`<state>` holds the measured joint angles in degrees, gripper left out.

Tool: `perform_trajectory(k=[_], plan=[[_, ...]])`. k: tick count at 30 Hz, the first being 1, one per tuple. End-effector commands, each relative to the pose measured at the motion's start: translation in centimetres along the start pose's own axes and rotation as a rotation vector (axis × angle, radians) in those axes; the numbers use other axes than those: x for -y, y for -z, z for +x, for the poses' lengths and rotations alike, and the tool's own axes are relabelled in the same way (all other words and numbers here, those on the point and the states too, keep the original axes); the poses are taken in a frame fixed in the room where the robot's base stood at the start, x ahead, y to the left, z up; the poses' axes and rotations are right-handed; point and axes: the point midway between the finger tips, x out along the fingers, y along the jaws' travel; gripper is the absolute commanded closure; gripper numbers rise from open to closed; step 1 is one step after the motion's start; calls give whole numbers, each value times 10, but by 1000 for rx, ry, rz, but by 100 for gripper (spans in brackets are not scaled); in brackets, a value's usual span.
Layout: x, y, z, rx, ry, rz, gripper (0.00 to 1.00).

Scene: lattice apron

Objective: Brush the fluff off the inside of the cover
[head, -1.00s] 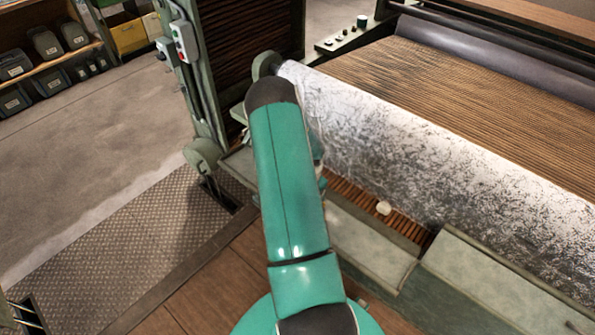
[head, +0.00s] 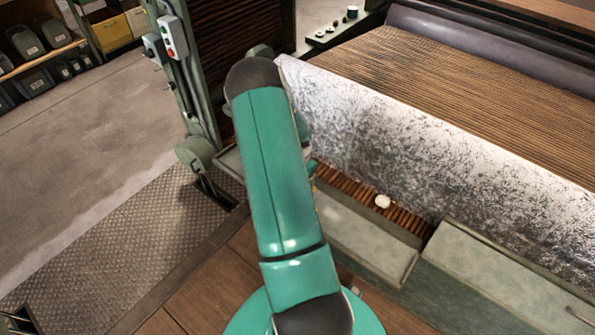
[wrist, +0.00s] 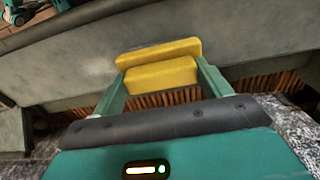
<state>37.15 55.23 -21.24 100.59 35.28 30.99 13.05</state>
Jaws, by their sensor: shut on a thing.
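A long sloping panel (head: 430,155), which looks like the cover, runs from upper centre to lower right in the head view. Its face is mottled white and dark grey, like a coat of fluff, paler along the upper edge. My gripper (wrist: 160,78) shows in the wrist view with a green finger on each side of a yellow block-shaped thing, perhaps the brush. It is shut on that thing. No bristles are visible. In the head view my arm hides the gripper. I cannot tell whether the yellow thing touches the cover.
Grey-green ledges (head: 365,240) border the slats. The wide slatted apron (head: 450,90) lies behind the panel. A machine post with a switch box (head: 175,37) stands left; open floor lies beyond.

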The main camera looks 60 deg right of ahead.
Motion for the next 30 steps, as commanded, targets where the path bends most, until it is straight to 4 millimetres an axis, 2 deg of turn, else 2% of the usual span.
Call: perform_trajectory(k=[13,25,28,30], plan=[[2,6,-38,-1,1,-7,48],[2,7,-41,0,0,-11,48],[11,0,-42,0,1,-43,48],[24,-12,-45,1,2,-94,48]])
